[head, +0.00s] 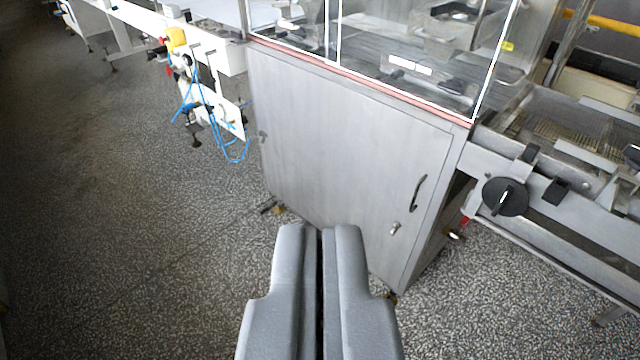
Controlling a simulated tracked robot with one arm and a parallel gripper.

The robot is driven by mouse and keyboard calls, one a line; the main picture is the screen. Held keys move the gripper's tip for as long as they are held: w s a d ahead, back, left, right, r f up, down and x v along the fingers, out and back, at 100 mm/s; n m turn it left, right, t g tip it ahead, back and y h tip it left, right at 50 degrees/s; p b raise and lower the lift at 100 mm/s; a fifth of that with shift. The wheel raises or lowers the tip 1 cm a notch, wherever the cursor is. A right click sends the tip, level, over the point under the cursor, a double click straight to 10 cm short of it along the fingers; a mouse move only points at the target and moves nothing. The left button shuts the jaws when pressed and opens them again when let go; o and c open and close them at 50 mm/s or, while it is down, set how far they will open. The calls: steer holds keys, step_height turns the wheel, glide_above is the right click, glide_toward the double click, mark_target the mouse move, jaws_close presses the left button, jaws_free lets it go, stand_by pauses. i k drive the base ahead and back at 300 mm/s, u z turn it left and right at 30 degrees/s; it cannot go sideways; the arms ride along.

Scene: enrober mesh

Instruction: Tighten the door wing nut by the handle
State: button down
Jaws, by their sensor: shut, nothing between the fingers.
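The metal cabinet door (335,150) stands closed at the centre of the head view. A dark curved handle (417,193) is near its right edge. A small metal fitting, which looks like the wing nut (395,228), sits just below and left of the handle. Another small fitting (262,137) is at the door's left edge. My gripper (319,232) is shut and empty at the bottom centre, appearing in front of the door's lower edge. It is apart from the wing nut, which shows up and to the right of the fingertips.
A black round knob (505,197) sits on the conveyor frame (570,215) at the right. Blue hoses (212,125) hang beside a white panel at the left. A clear guard edged in white (400,50) stands above the cabinet. Speckled floor (130,230) is open at the left.

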mark_target(396, 225)
steer(key=u, duration=1.15)
steer(key=i, duration=1.05)
steer(key=z, duration=1)
